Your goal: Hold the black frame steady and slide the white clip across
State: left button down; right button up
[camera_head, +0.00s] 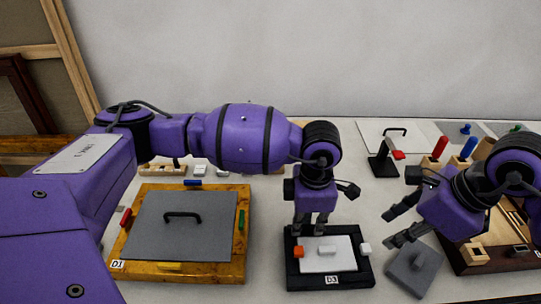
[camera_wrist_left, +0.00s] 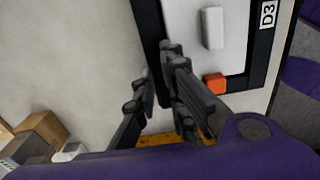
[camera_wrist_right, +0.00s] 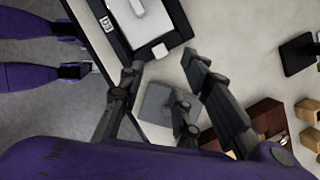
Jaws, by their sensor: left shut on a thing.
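The black frame (camera_head: 288,262), labelled D3, lies on the table around a white panel. The white clip (camera_head: 365,249) sits at its right side; the right wrist view shows it too (camera_wrist_right: 160,50). An orange clip (camera_head: 298,251) sits at the left side, and a white block (camera_head: 327,250) lies on the panel. My left gripper (camera_head: 313,228) points down and is shut on the frame's far edge, which also shows between its fingers in the left wrist view (camera_wrist_left: 152,35). My right gripper (camera_head: 390,227) is open and empty, right of the frame and above the table.
A grey slab (camera_head: 415,268) lies close to the frame's right, beneath my right gripper. A yellow wooden frame (camera_head: 235,270), labelled D1, with a grey handled panel is at left. A wooden tray (camera_head: 500,262) is at far right. A black stand (camera_head: 384,162) stands behind.

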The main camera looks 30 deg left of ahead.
aim_at(365, 250)
jog(key=c, duration=0.8)
jog(key=shift+w+r, duration=0.3)
jog(key=w+d+f+n+g, duration=0.1)
jog(key=w+d+n+g, duration=0.2)
jog(key=w+d+n, duration=0.4)
jog(key=shift+n, duration=0.4)
jog(key=x, duration=0.5)
jog(key=s+d+x, duration=0.1)
jog(key=x, duration=0.2)
jog(key=shift+f, duration=0.5)
jog(key=a, duration=0.1)
jog(key=s+a, duration=0.1)
jog(key=a, duration=0.1)
jog(key=shift+s+f, duration=0.3)
jog(key=shift+f, duration=0.05)
jog(key=shift+s+a, duration=0.2)
jog(key=shift+a, duration=0.2)
